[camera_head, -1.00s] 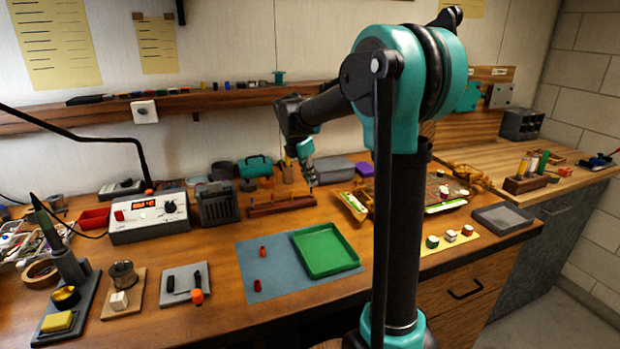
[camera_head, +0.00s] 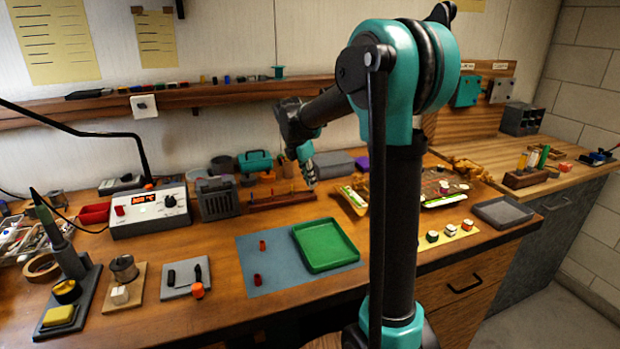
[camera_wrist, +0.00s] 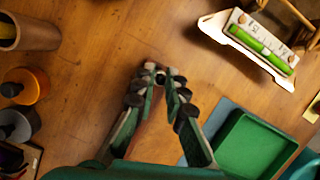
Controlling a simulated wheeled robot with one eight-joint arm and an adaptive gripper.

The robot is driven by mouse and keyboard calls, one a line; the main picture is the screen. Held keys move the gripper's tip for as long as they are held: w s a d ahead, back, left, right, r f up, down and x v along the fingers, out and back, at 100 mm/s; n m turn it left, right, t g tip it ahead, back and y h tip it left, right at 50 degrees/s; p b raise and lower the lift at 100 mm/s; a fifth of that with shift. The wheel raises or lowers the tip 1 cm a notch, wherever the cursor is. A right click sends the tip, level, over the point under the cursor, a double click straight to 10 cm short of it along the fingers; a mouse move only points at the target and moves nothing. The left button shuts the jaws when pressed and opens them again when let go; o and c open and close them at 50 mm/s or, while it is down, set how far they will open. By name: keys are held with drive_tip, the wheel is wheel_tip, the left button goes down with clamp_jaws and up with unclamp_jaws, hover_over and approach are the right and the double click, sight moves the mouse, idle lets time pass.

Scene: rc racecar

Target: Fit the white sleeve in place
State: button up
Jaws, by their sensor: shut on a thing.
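My gripper (camera_head: 311,182) hangs over the back of the bench, at the right end of a reddish-brown wooden rack (camera_head: 268,202) with upright pegs. In the wrist view my gripper (camera_wrist: 160,74) has its fingertips drawn together on a small pale piece with a dark hole (camera_wrist: 160,78), which looks like the white sleeve. The fingers hide most of it. Its height over the bench is hard to judge. Two red sleeves (camera_head: 262,246) stand apart on the blue-grey mat, left of the green tray (camera_head: 325,247).
A green-and-white level-like item (camera_wrist: 262,42) lies to the right in the wrist view. A soldering station (camera_head: 150,211) and a dark grey box (camera_head: 217,199) stand left of the rack. Bottles (camera_wrist: 25,86) stand at the wrist view's left. Bare bench lies before the rack.

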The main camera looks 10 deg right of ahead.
drive_tip(key=shift+f, duration=0.25)
drive_tip(key=shift+f, duration=0.3)
drive_tip(key=shift+f, duration=0.25)
drive_tip(key=o, duration=0.7)
drive_tip(key=o, duration=0.4)
drive_tip(key=shift+r, duration=0.1)
